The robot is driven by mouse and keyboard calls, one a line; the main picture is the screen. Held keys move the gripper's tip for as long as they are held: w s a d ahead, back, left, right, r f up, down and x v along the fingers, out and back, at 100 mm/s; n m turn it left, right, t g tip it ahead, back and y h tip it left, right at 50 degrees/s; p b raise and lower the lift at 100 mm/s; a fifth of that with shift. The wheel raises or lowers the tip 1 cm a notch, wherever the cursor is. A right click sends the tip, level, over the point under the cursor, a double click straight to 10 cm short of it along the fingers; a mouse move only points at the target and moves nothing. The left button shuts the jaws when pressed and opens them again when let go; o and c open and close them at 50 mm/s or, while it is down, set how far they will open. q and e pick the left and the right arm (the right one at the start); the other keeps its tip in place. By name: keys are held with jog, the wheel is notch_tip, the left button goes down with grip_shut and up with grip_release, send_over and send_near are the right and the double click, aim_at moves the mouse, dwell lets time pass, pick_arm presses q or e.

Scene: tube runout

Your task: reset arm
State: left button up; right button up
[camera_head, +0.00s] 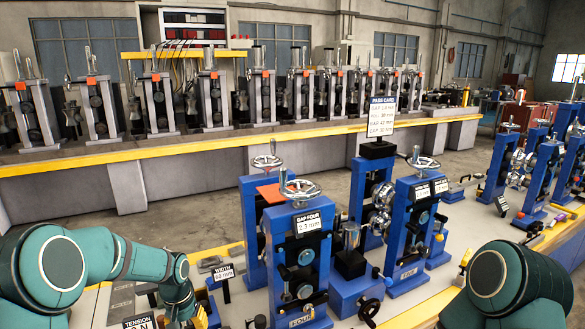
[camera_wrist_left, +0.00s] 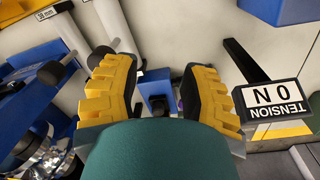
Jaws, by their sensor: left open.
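My left arm comes in from the left in the head view, bent downward over the front of the bench (camera_head: 240,290). My left gripper (camera_wrist_left: 158,72) shows in the wrist view with its two yellow fingers spread apart and nothing between them. Below the gap is a small dark knob on a blue part (camera_wrist_left: 157,103). In the head view the gripper is mostly cut off by the bottom edge. A green part of my right arm shows at the lower right of the head view; its gripper is out of view.
A blue roll stand with a "GAP FOUR" card (camera_head: 309,223) stands right of my left arm, with another blue stand (camera_head: 405,235) beyond. A "WIDTH" card (camera_head: 225,272) and a "TENSION" card (camera_wrist_left: 272,98) stand close to my left gripper. Open floor lies behind the bench.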

pick_arm(q)
jog(key=s+d+f+h, duration=0.1)
jog(key=s+d+f, duration=0.1)
jog(key=d+f, duration=0.35)
jog(key=s+d+f, duration=0.3)
jog(key=s, duration=0.4)
jog(key=s+d+f+t+h, duration=0.1)
jog(key=s+d+f, duration=0.2)
jog(key=s, duration=0.3)
jog(key=s+d+f+n+h, duration=0.1)
jog(key=s+d+f, duration=0.2)
jog(key=s, duration=0.4)
jog(key=shift+s+d, duration=0.35)
jog(key=shift+d, duration=0.5)
jog(key=shift+d, duration=0.1)
